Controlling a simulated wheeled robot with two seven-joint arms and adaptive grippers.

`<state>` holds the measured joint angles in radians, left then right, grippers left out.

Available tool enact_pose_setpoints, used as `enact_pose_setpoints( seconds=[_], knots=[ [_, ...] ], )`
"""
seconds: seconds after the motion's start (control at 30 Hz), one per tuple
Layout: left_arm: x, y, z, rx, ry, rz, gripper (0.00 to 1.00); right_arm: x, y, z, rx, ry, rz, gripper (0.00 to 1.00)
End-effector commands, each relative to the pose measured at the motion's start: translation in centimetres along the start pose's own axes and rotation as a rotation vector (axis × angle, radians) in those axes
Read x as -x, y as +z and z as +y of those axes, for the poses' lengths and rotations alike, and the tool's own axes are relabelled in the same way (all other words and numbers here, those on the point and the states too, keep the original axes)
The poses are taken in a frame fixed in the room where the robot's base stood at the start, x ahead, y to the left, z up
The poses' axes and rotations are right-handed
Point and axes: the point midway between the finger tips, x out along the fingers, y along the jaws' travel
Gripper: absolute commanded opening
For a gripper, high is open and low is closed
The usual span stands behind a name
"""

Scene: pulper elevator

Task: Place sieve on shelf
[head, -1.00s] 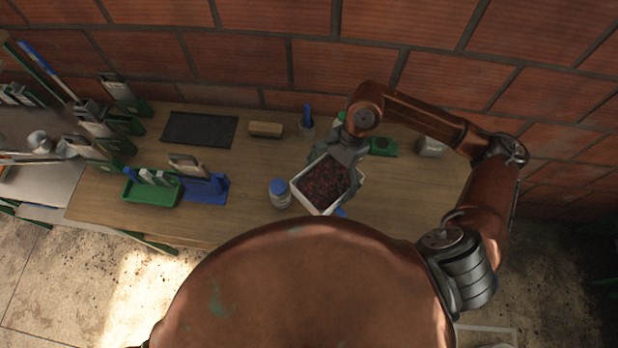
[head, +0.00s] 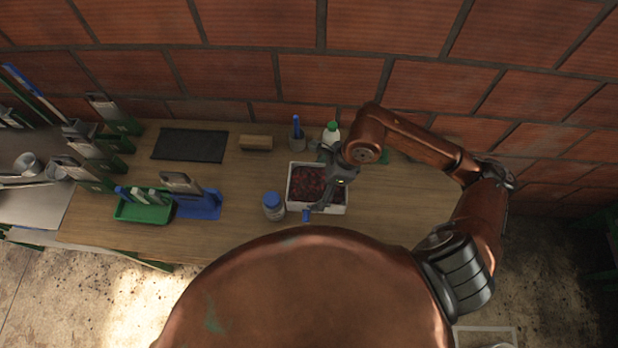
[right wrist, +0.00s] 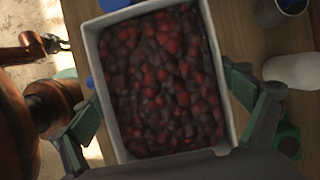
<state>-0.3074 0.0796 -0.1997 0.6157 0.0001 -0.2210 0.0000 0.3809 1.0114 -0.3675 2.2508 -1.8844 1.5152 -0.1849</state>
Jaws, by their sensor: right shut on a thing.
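My right gripper (head: 325,180) reaches over a white rectangular box (head: 331,209) full of dark red cherries (head: 304,184). Its fingers are on two opposite sides of the box, shut on it, as the right wrist view (right wrist: 160,85) also shows. In that view the white box (right wrist: 92,42) fills the middle. The box is level with, or just above, the wooden table; I cannot tell if it touches. I cannot pick out a sieve or a shelf with certainty.
A blue-lidded jar (head: 273,206) stands just left of the box. A green-capped bottle (head: 331,134) and a cup (head: 297,138) stand behind it. A green tray (head: 143,212), a blue holder (head: 200,207), a black mat (head: 190,145) and a brush (head: 256,142) lie further left.

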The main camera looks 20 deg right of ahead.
Motion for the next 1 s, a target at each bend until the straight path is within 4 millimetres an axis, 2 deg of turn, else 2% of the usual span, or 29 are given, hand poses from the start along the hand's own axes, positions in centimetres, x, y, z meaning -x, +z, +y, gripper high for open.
enact_pose_setpoints(
  seconds=[0.13, 0.3, 0.4, 0.67, 0.87, 1.0],
  knots=[
    [0.6, -0.7, 0.0, -0.002, 0.0, 0.008, 0.25, -1.7, 0.5, -3.4, -0.004, 0.001, -0.003, 0.58],
    [0.8, -1.3, -0.1, -0.003, 0.0, 0.016, 0.25, -5.0, -0.1, -5.7, -0.003, 0.004, -0.003, 0.58],
    [0.9, -1.5, -0.1, -0.004, 0.0, 0.019, 0.25, -6.2, -0.3, -6.6, 0.0, 0.003, -0.002, 0.58],
    [1.0, -1.5, -0.1, -0.004, 0.0, 0.019, 0.25, -7.7, -0.5, -7.8, 0.001, 0.001, -0.002, 0.58],
    [1.7, -1.6, -0.1, -0.003, -0.001, 0.019, 0.25, -10.1, -1.6, -7.7, 0.0, 0.003, -0.002, 0.58],
    [1.7, -1.5, -0.1, -0.003, -0.001, 0.018, 0.25, -10.5, -1.7, -7.8, 0.004, 0.0, -0.002, 0.58]
  ],
)
